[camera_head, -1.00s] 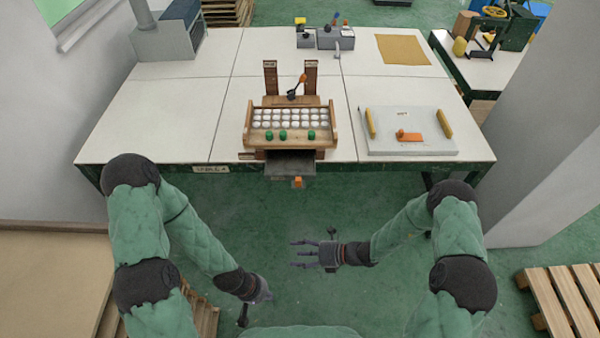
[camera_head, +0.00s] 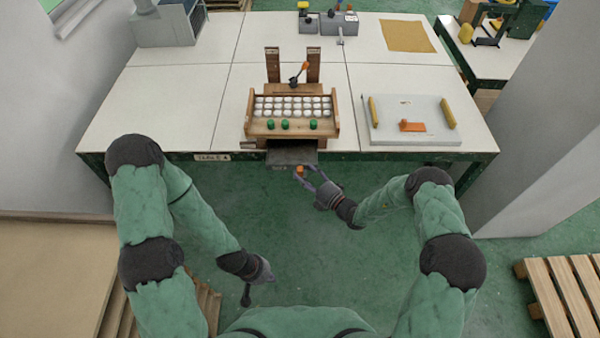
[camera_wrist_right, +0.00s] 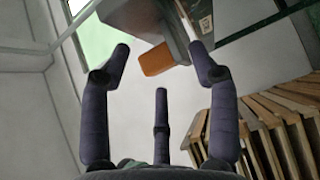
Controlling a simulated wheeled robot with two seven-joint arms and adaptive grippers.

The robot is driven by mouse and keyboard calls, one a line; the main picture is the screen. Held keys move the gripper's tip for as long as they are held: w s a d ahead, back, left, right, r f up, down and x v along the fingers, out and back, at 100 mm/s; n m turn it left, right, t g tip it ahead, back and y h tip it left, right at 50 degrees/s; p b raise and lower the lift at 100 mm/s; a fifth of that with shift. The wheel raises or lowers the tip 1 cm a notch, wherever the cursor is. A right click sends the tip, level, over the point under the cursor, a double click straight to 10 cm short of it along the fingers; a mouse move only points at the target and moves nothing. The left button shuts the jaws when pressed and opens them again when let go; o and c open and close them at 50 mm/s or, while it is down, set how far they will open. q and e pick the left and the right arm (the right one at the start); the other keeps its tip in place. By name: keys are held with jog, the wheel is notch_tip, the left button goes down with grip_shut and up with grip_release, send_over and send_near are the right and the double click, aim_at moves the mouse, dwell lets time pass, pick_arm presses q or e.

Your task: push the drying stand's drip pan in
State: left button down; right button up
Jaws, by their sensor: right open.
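The drying stand (camera_head: 335,125) is on the near edge of the table, with rows of white pieces and several green knobs. Its dark grey drip pan (camera_head: 291,156) sticks out below, past the table's front edge. An orange tab (camera_head: 300,169) is on the pan's front. My right gripper (camera_head: 307,173) is open at the tab. In the right wrist view the orange tab (camera_wrist_right: 156,60) shows between the spread fingertips (camera_wrist_right: 158,50), and I see no clear grip on it. My left gripper (camera_head: 260,278) hangs low, far from the pan; its fingers are hard to make out.
The table (camera_head: 180,110) edge runs just above my right gripper. A grey board (camera_head: 430,140) with yellow handles and an orange piece lies right of the stand. A pallet (camera_head: 565,300) is at lower right. The floor before the table is clear.

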aim_at(300, 157)
jog(key=shift+x, duration=1.65)
grip_shut()
jog(key=w+b, duration=0.4)
jog(key=w, duration=0.3)
jog(key=shift+w, duration=0.25)
jog(key=shift+w+r+b, duration=0.15)
jog(key=shift+w+b, duration=0.2)
jog(key=shift+w, duration=0.15)
grip_release()
